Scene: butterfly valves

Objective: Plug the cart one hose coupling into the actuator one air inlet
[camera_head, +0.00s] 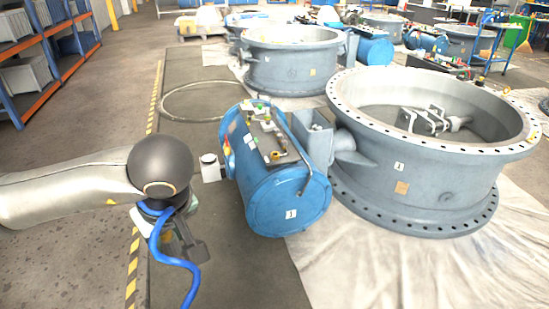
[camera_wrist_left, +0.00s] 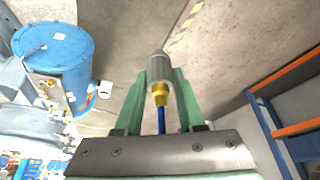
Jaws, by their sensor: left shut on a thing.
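My left gripper (camera_head: 182,240) is left of the blue actuator cylinder (camera_head: 285,205), apart from it, and partly hidden behind my dark round wrist joint. In the left wrist view, its green fingers (camera_wrist_left: 160,88) are shut on a grey metal hose coupling (camera_wrist_left: 159,68). The coupling has a brass collar (camera_wrist_left: 160,95) and a blue hose (camera_wrist_left: 161,122) behind it. The hose (camera_head: 172,262) hangs down in the head view. The actuator (camera_wrist_left: 55,52) also shows upper left in the wrist view. I cannot tell which fitting is its air inlet. My right gripper is not in view.
A grey flanged valve body (camera_head: 395,185) marked 1 joins the actuator's right side. A white-capped stub (camera_head: 208,165) juts from the actuator toward my left arm. Shelving (camera_head: 50,65) stands far left. The floor between is open.

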